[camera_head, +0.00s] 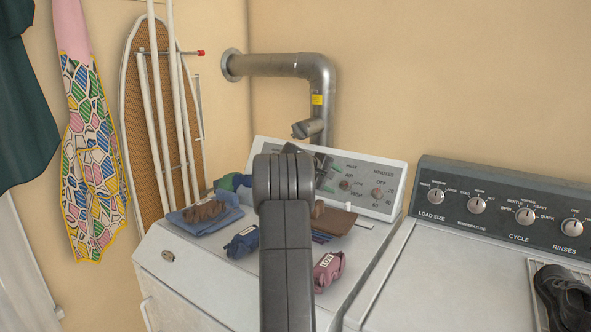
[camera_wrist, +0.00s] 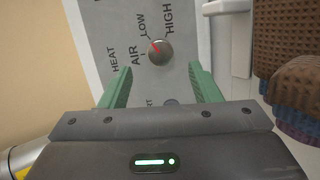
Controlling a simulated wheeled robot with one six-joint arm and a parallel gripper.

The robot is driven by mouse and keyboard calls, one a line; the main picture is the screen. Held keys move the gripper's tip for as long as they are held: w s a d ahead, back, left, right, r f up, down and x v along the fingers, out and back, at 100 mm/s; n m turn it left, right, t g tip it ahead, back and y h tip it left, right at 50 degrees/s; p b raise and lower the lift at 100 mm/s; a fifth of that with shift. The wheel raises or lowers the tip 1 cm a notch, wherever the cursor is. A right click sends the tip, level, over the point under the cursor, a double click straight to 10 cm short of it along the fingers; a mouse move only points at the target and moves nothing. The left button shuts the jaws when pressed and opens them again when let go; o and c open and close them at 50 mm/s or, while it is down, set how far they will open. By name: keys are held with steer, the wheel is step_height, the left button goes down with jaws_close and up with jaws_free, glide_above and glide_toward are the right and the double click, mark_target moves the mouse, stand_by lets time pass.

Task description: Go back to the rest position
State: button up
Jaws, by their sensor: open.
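My gripper (camera_wrist: 161,77) is open in the wrist view, its two green fingers apart with nothing between them. They point at the white dryer control panel (camera_wrist: 105,45), and a dial (camera_wrist: 160,51) marked AIR, LOW and HIGH shows beyond the tips. I cannot tell whether the tips touch the panel. In the head view my dark arm rises from the bottom centre, over the dryer, and hides much of the gripper and part of the panel (camera_head: 393,172).
Folded blue cloth (camera_head: 225,219), a rolled navy cloth (camera_head: 242,243), a rolled pink cloth (camera_head: 329,269) and brown cloth (camera_head: 335,220) lie on the dryer top (camera_head: 190,262). A metal duct (camera_head: 275,65) runs behind. A washer (camera_head: 440,275) with a dark shoe (camera_head: 563,296) stands right.

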mark_target(344, 185)
steer(key=x, duration=0.6)
steer(key=shift+p, duration=0.3)
